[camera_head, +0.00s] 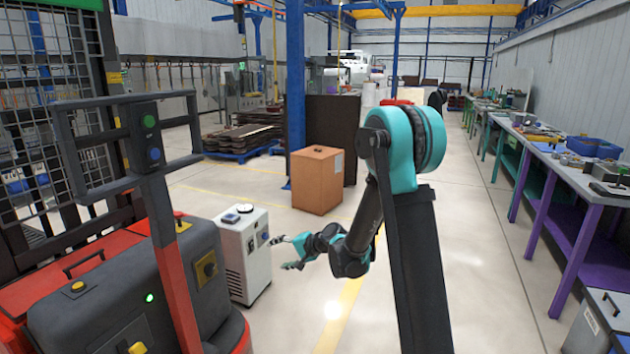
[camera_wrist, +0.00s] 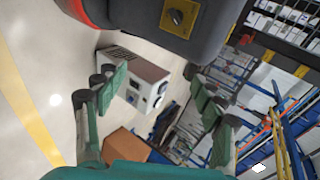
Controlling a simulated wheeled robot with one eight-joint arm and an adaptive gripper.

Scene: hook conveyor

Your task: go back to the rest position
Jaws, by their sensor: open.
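My gripper (camera_head: 284,252) is open and empty, held out to the left in the head view, in front of a white cabinet (camera_head: 246,252). In the wrist view its two green fingers (camera_wrist: 158,98) stand wide apart with nothing between them. The white cabinet shows beyond the fingers in the wrist view (camera_wrist: 148,78). My arm bends down from the teal shoulder joint, and the forearm reaches left toward the cabinet.
A red and dark grey machine (camera_head: 120,290) with a button post (camera_head: 150,135) stands at the left. A brown box (camera_head: 317,180) stands on the floor behind the gripper. Workbenches (camera_head: 560,165) line the right wall. The floor between is clear.

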